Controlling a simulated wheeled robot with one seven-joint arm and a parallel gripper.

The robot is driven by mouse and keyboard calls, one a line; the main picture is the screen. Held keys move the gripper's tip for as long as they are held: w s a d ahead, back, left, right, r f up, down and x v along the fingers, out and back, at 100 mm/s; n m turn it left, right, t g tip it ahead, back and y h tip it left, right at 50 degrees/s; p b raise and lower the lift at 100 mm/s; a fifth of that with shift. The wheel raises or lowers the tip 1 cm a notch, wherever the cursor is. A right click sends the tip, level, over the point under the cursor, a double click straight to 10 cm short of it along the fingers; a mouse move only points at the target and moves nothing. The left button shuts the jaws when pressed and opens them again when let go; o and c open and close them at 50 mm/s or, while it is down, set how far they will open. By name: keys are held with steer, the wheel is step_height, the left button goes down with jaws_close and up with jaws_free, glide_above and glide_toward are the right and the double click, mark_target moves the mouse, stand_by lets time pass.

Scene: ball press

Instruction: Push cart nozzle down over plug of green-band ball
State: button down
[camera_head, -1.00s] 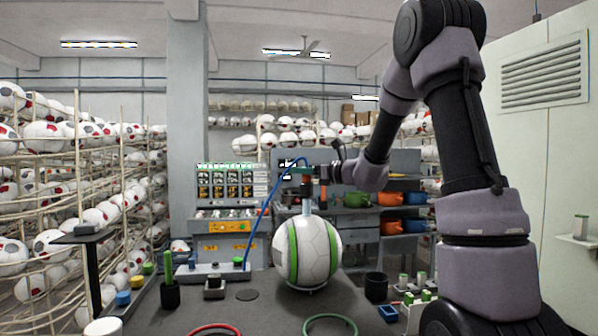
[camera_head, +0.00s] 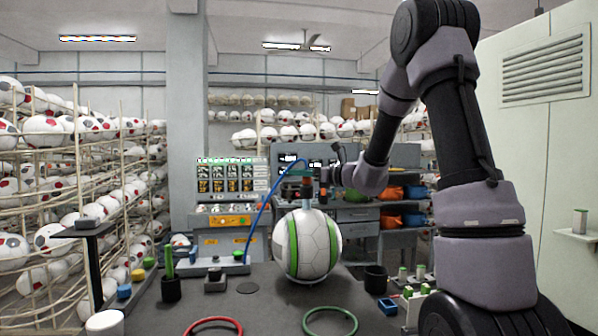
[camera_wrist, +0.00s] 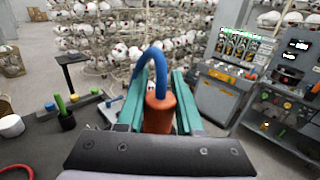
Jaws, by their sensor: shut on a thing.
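The green-band ball (camera_head: 318,249), white with green stripes, sits on the dark table (camera_head: 262,312). My gripper (camera_head: 305,182) is above the top of the ball. In the wrist view, its green fingers (camera_wrist: 160,104) are shut on the orange-brown nozzle (camera_wrist: 158,114), which has a blue hose (camera_wrist: 148,58) arching from its top. In the head view the nozzle (camera_head: 307,190) points down, with a pale tip close to the ball's top. The plug is too small to make out, and I cannot tell whether the tip touches it.
A red ring (camera_head: 240,324) and a green ring (camera_head: 354,322) lie at the table's front. A black cup (camera_head: 375,281) stands right of the ball, near a blue box (camera_head: 388,307). A white cup (camera_head: 104,323) is at front left. Ball racks fill the left side.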

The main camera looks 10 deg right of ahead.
steer(key=shift+f, duration=0.85)
steer(key=shift+c, duration=2.4)
jaws_free()
steer(key=v, duration=1)
steer(key=shift+s+d, duration=0.25)
steer(key=shift+s, duration=0.05)
